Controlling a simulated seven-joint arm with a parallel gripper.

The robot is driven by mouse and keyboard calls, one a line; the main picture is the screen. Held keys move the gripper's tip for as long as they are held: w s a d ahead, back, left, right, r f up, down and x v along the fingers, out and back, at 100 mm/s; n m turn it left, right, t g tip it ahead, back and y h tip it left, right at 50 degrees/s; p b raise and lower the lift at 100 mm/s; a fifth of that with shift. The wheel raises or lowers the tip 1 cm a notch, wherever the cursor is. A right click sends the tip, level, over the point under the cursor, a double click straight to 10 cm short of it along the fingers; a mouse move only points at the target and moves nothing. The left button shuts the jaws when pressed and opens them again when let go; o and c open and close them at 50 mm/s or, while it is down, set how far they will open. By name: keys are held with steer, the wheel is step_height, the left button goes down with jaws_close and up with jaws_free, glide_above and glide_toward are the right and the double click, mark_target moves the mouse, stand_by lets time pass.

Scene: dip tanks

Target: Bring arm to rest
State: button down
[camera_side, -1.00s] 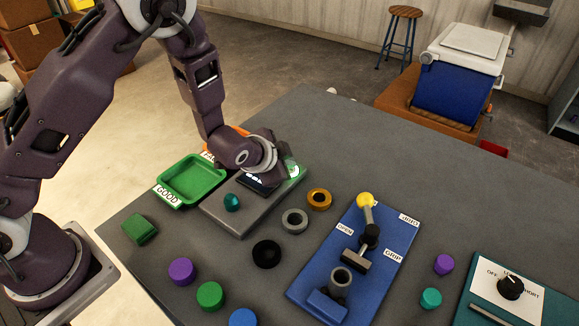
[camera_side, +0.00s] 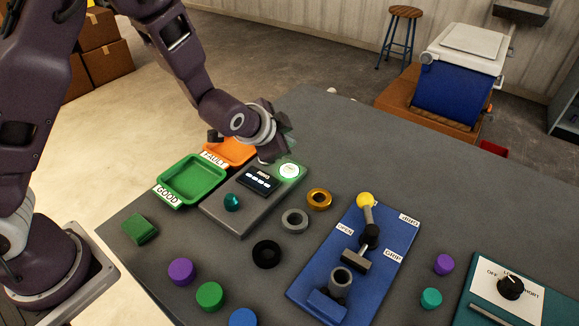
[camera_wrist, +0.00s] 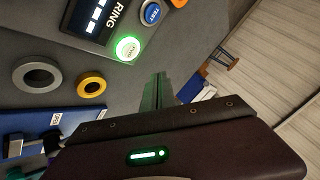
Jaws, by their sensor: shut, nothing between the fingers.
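My gripper (camera_wrist: 158,88) shows in the wrist view with its narrow fingers together and nothing between them. In the side view my wrist hangs above the far end of the grey tester box (camera_side: 236,212), and my fingers are mostly hidden there. The gripper is apart from the round button (camera_side: 289,171), which glows green on the box. The glowing button also shows in the wrist view (camera_wrist: 127,48), beside a lit display (camera_wrist: 93,16) marked RING and a blue TEST button (camera_wrist: 151,13).
A green GOOD tray (camera_side: 190,180) and an orange FAULT tray (camera_side: 230,152) stand left of the box. Grey (camera_side: 294,221), brass (camera_side: 319,199) and black (camera_side: 266,254) rings lie to its right. A blue lever fixture (camera_side: 310,287) stands farther right. Several coloured caps lie in front.

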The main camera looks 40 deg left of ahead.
steer(key=shift+r, duration=0.1)
steer(key=s+a+r+n+g+h, duration=0.1)
steer(key=s+a+r+n, duration=0.15)
steer(key=s+r, duration=0.55)
steer(key=s+a+r+n+g+h, duration=0.1)
steer(key=s+r+n, duration=0.2)
steer(key=s+r, duration=0.4)
steer(key=s+a+r+n, duration=0.1)
steer(key=s, duration=0.7)
steer(key=s+a+r+n+g+y, duration=0.1)
steer(key=s, duration=0.8)
steer(key=shift+s+a+g, duration=0.25)
steer(key=shift+a+g, duration=0.05)
